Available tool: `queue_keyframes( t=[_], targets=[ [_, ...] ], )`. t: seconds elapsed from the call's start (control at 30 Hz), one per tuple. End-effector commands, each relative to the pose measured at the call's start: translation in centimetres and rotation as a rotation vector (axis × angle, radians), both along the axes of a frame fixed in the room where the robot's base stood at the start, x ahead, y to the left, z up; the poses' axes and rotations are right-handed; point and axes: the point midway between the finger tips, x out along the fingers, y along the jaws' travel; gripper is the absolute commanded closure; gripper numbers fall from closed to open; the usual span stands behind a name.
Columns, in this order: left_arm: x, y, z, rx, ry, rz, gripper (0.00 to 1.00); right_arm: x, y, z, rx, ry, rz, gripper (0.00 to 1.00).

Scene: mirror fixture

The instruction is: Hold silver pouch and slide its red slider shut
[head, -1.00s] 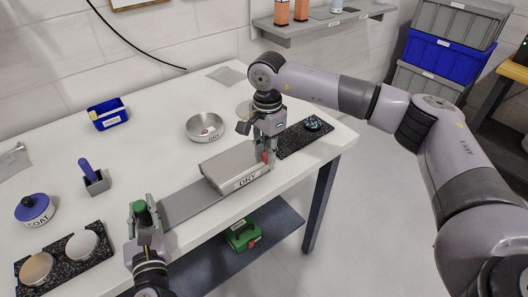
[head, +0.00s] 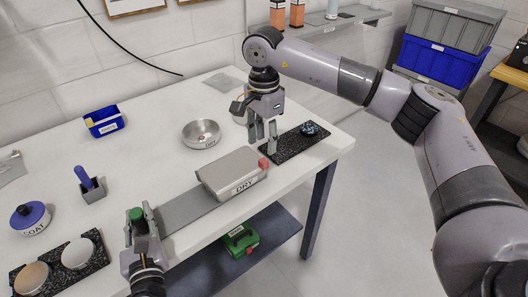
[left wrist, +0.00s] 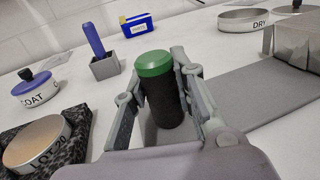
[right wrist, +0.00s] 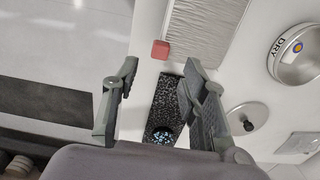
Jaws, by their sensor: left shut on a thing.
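The silver pouch (head: 230,168), a flat silver block with a DRY label, lies at the table's front edge on a grey strip. Its red slider (head: 263,163) sits at its right end; it also shows in the right wrist view (right wrist: 160,50). My right gripper (head: 262,142) is open and empty, behind the slider and apart from it. My left gripper (head: 142,226) is shut on a black cylinder with a green top (left wrist: 153,65), left of the pouch and away from it.
A grey strip (head: 185,207) runs left from the pouch. A speckled black mat (head: 290,145) with a dark blue item lies to the right. A DRY bowl (head: 201,134) stands behind. A purple COAT pot (head: 30,217), a blue bin (head: 104,121) and discs are left.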

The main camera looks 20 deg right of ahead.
Motion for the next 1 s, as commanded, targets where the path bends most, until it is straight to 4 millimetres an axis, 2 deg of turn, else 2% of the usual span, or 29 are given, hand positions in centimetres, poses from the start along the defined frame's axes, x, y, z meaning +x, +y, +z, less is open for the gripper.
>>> queue_keyframes(
  t=[0.1, 0.3, 0.77, 0.8, 1.0],
  targets=[
    [0.0, 0.1, 0.0, 0.001, 0.001, 0.002, 1.0, 0.1, 0.0, 2.6, 0.001, -0.003, 0.0, 0.6],
    [0.0, 0.1, 0.0, 0.001, 0.001, 0.002, 1.0, 0.0, 0.0, 5.1, 0.001, -0.001, 0.0, 0.6],
    [0.0, 0.1, 0.0, 0.001, 0.001, 0.002, 1.0, 0.0, 0.0, 5.6, 0.001, 0.001, 0.0, 0.6],
    [0.0, 0.1, 0.0, 0.001, 0.0, 0.002, 0.74, 0.0, 0.0, 5.6, 0.001, 0.001, 0.0, 0.6],
    [0.0, 0.1, 0.0, 0.001, 0.0, 0.001, 0.6, 0.0, 0.0, 5.6, 0.001, 0.001, -0.001, 0.6]
  ],
)
